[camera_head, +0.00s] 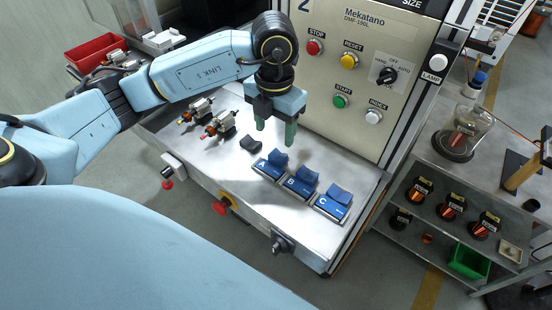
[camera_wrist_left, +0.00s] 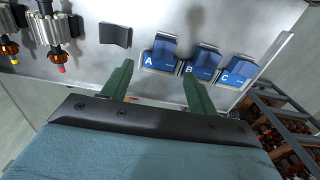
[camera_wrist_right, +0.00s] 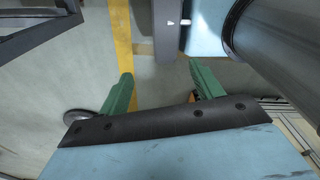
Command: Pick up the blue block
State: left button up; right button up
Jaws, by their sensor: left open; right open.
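Three blue blocks sit in a row on the metal worktop: one on the pad marked A (camera_head: 278,157), one on B (camera_head: 306,176), one on C (camera_head: 339,194). They also show in the left wrist view on A (camera_wrist_left: 161,46), B (camera_wrist_left: 205,58) and C (camera_wrist_left: 241,70). My left gripper (camera_head: 276,135) is open and empty, pointing down above the worktop behind the row, apart from the blocks. My right gripper (camera_wrist_right: 160,80) is open and empty over the floor, and no blue block shows in its view.
A small dark block (camera_head: 251,145) lies left of the A pad. Two copper-wound armatures (camera_head: 218,125) lie further left. The control panel (camera_head: 365,85) rises behind the worktop. A red bin (camera_head: 95,54) stands at the far left. A shelf with spools (camera_head: 452,206) stands at the right.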

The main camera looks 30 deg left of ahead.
aim_at(277, 158)
pick_arm(q)
jog(key=shift+f, duration=1.1)
jog(key=shift+d+f, duration=0.1)
jog(key=shift+f, duration=0.5)
notch_tip(277, 158, down, 4)
jog(key=shift+d+r+p, duration=0.15)
jog(key=shift+r+p, duration=0.05)
jog(key=shift+p, duration=0.4)
jog(key=shift+f, duration=0.35)
jog(key=c, duration=1.1)
pick_arm(e)
jog(key=shift+w+r, duration=0.75)
jog(key=shift+w, duration=0.25)
